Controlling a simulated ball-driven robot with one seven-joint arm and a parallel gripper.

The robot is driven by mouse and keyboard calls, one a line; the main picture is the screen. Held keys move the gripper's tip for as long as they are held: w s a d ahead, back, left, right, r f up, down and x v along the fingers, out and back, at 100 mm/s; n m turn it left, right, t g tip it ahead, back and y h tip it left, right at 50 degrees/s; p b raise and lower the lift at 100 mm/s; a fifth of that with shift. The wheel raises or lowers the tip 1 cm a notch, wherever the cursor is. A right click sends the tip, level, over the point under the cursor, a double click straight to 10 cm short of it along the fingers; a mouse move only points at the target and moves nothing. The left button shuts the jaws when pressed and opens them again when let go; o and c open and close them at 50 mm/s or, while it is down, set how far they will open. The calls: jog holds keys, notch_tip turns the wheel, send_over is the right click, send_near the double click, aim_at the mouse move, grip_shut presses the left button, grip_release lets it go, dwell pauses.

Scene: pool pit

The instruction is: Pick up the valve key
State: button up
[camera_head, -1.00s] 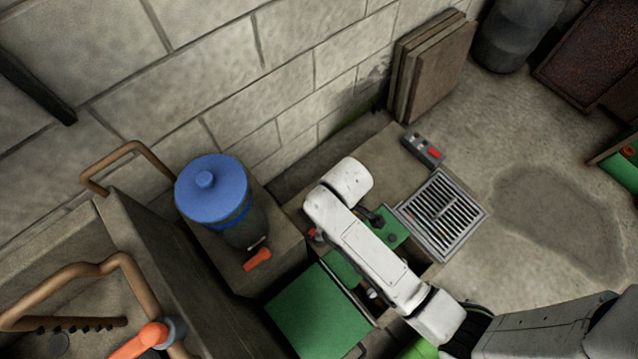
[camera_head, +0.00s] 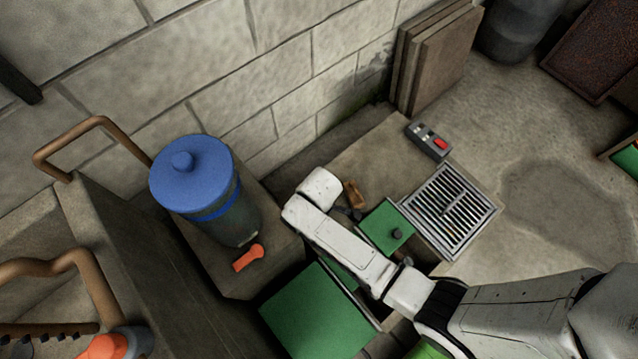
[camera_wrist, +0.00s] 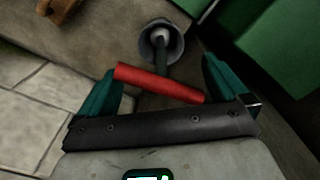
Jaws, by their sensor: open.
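The valve key (camera_wrist: 160,83) shows in the wrist view as a red crossbar on a dark stem. The stem runs back to a round grey metal cup or socket on the concrete. My gripper (camera_wrist: 162,70) is open, with one teal finger at each end of the red bar. The bar lies crosswise between or just beneath the fingers, and I cannot tell whether they touch it. In the head view my arm hides the key and the fingers.
Green boxes (camera_head: 315,312) stand beside my arm. A small brown object (camera_head: 353,195) lies on the ledge. A blue-lidded canister (camera_head: 195,175) and an orange-handled tap (camera_head: 248,258) are left. A floor grate (camera_head: 450,212) and a grey-and-red device (camera_head: 429,141) are right.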

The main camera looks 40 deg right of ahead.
notch_tip(320, 180, down, 3)
jog(key=shift+a+b, duration=0.1)
jog(key=shift+b, duration=0.3)
jog(key=shift+c, duration=0.2)
grip_shut()
dwell(0.5)
